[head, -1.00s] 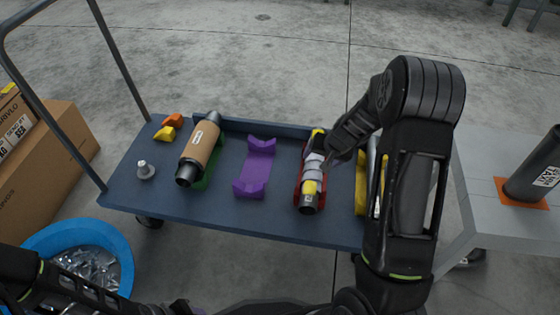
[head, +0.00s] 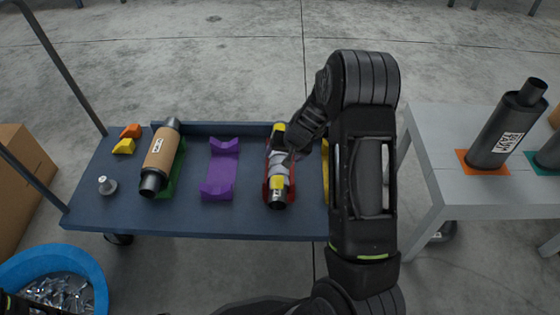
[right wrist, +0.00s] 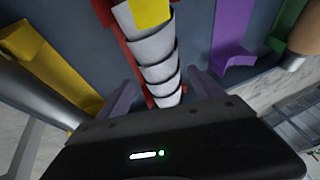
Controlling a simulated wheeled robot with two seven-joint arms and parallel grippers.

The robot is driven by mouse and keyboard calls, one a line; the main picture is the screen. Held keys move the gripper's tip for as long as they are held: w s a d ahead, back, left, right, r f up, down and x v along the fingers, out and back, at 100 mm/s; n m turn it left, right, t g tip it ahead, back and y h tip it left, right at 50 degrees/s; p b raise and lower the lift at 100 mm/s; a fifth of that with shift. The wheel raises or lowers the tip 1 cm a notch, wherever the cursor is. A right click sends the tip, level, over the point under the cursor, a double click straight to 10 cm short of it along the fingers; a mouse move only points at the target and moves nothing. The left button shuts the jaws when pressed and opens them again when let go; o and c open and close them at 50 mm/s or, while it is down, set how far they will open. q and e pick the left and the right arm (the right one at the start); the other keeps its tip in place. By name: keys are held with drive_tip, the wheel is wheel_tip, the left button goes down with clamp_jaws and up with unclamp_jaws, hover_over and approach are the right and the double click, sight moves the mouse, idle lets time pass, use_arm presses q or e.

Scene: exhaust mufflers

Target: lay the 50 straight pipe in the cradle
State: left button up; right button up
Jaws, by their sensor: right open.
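A bare metal straight pipe shows in the right wrist view (right wrist: 28,88), beside or on a yellow cradle (right wrist: 45,62). In the head view my right arm hides most of both; a strip of the yellow cradle (head: 325,168) shows. I cannot read a size on the pipe. A ribbed flexible pipe with yellow bands (head: 279,165) lies in a red cradle (head: 291,183). My right gripper (head: 297,150) is at this ribbed pipe. In the right wrist view its open fingers (right wrist: 163,92) stand on either side of the ribbed pipe. My left gripper is not in view.
The blue cart (head: 120,205) also carries an empty purple cradle (head: 220,172), a brown muffler (head: 160,155) in a green cradle, orange and yellow blocks and a small metal part (head: 106,185). A grey table (head: 440,140) with dark mufflers stands right. A blue bin (head: 85,262) is lower left.

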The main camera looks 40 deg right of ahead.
sight(282, 157)
drive_tip(key=b+x, duration=0.2)
drive_tip(key=x, duration=0.2)
drive_tip(key=shift+f, duration=0.35)
drive_tip(key=shift+r, duration=0.1)
drive_tip(key=shift+c, duration=0.6)
drive_tip(key=shift+d, duration=0.1)
clamp_jaws()
